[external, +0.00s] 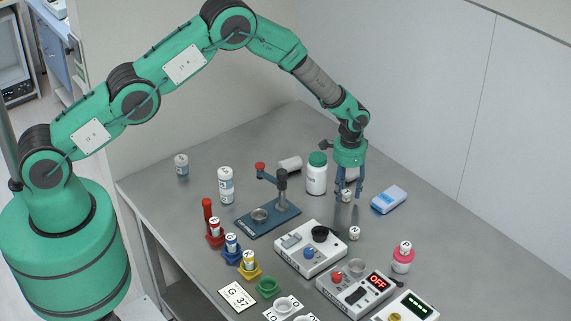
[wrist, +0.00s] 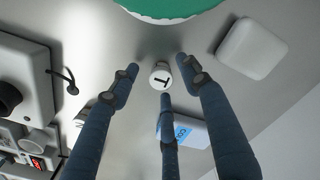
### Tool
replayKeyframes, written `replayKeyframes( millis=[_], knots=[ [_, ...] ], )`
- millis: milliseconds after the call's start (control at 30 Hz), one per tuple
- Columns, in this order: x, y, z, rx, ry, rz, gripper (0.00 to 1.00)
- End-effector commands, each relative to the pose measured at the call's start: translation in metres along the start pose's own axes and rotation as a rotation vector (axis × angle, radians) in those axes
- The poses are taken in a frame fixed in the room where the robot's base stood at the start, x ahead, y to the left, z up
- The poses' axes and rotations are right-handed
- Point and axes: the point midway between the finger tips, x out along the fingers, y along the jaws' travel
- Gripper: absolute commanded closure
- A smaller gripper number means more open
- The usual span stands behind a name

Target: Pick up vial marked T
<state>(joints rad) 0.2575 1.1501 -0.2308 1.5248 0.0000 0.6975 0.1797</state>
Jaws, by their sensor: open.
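The vial marked T (wrist: 160,76) is small and white, with a black T on its round top. In the wrist view it sits between the fingertips of my gripper (wrist: 160,80). My gripper has three blue fingers, spread apart around the vial with gaps visible. In the external view my gripper (external: 348,188) points down over the table, and a small white vial (external: 346,197) shows at its fingertips. I cannot tell whether any finger touches it.
A white bottle with a green lid (external: 317,175) stands close at left of my gripper. A blue-and-white box (external: 389,199) lies at right. Another small vial (external: 354,233) stands nearer the front, by the instruments (external: 311,250).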

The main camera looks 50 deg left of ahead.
Motion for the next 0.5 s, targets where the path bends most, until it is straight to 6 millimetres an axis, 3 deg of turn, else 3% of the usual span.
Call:
replayKeyframes(
  millis=[433, 500],
  knots=[
    [-0.0001, 0.0000, 0.0000, 0.000, 0.000, 0.000, 0.53],
    [-0.0002, 0.0000, -0.0001, 0.000, 0.000, 0.000, 0.63]
  ],
)
